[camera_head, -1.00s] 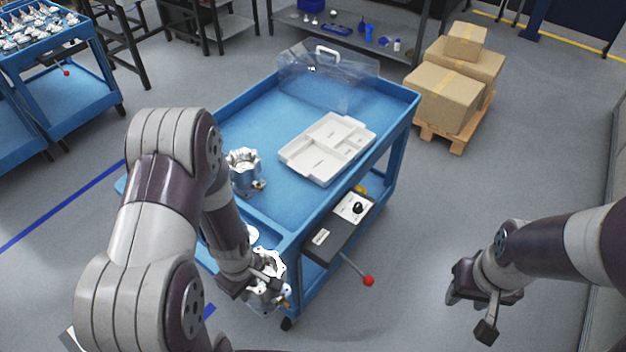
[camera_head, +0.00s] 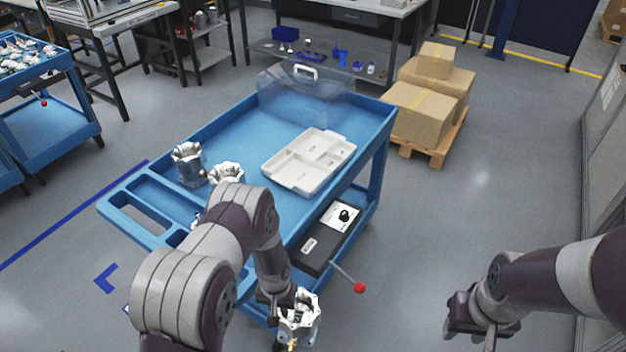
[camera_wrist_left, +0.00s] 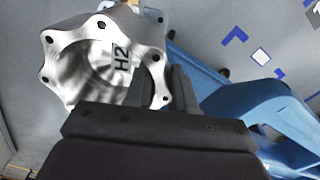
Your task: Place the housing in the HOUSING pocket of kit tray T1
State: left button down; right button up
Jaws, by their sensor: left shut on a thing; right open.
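My left gripper (camera_head: 277,308) is shut on a silver machined housing (camera_head: 301,325), held in the air in front of the cart's near edge. In the left wrist view, this housing (camera_wrist_left: 110,52) is gripped by its wall, its open flanged end facing the camera and "H2" marked inside. The white kit tray (camera_head: 296,184) lies on the cart top, up and right of the left gripper; its compartments look empty and their labels are too small to read. My right gripper (camera_head: 478,327) is open and empty at the lower right, away from the cart.
Two similar housings (camera_head: 188,165) (camera_head: 227,173) stand on the blue cart (camera_head: 225,130), left of the tray. A clear cover with a white handle (camera_head: 304,72) is behind the tray. A red-knobbed lever (camera_head: 359,287) sticks out below the cart top. Boxes (camera_head: 420,112) stand on a pallet beyond.

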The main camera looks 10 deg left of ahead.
aim_at(301, 177)
jog(key=i+l+z, duration=0.2)
jog(key=z, duration=0.25)
jog(key=i+z, duration=0.45)
jog(key=i, duration=0.85)
jog(key=i+l+u, duration=0.1)
jog(key=i, duration=0.8)
jog(key=i+l, duration=0.15)
jog(key=i, duration=0.7)
jog(key=u, duration=0.5)
jog(key=i+u, duration=0.15)
jog(key=u, duration=0.35)
jog(key=l+u, duration=0.1)
jog(key=u, duration=0.4)
jog(key=i+l+u, duration=0.1)
jog(key=u, duration=0.9)
jog(key=l, duration=0.1)
